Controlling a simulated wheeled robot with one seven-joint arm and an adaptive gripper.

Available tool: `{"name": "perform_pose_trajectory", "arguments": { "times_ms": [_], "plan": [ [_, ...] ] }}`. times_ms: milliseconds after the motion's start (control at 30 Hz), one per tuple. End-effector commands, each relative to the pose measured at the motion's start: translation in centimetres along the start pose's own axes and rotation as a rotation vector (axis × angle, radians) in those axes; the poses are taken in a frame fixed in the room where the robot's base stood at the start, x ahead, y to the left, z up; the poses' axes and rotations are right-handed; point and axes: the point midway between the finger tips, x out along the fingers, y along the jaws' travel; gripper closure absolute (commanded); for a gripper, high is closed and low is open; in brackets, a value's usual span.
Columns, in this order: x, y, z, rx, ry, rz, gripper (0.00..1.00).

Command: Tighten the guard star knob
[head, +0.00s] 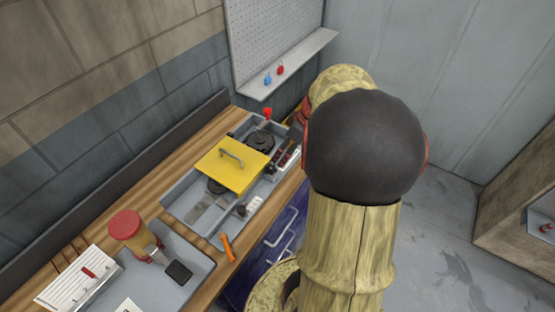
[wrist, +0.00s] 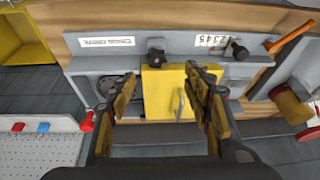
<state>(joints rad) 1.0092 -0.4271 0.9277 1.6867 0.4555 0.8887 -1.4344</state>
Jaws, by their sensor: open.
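The yellow guard (head: 233,165) with a grey handle lies over the grey machine bed on the wooden bench. In the wrist view the guard (wrist: 153,88) shows between and beyond my fingers. In the head view a dark knob (head: 270,168) shows at the guard's right edge. My gripper (wrist: 163,74) is open and empty, its two fingers spread to either side over the guard, apart from the knob. In the head view my arm hides the gripper.
A second black knob (wrist: 239,51) stands near a numbered scale (wrist: 217,40). An orange-handled tool (head: 228,247) lies at the bench edge. A red-tipped lever (head: 267,114) rises behind the bed. Blue and red padlocks (head: 274,74) sit on the shelf.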

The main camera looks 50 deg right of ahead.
Motion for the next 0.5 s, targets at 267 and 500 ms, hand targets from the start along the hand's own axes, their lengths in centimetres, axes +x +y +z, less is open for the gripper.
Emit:
{"name": "perform_pose_trajectory", "arguments": {
  "times_ms": [267, 500],
  "plan": [
    [-0.4, 2.7, 6.4, -0.228, -0.269, 0.048, 0.5],
    [-2.3, 8.8, 10.5, -0.596, -0.515, 0.169, 0.5]
  ]
}}
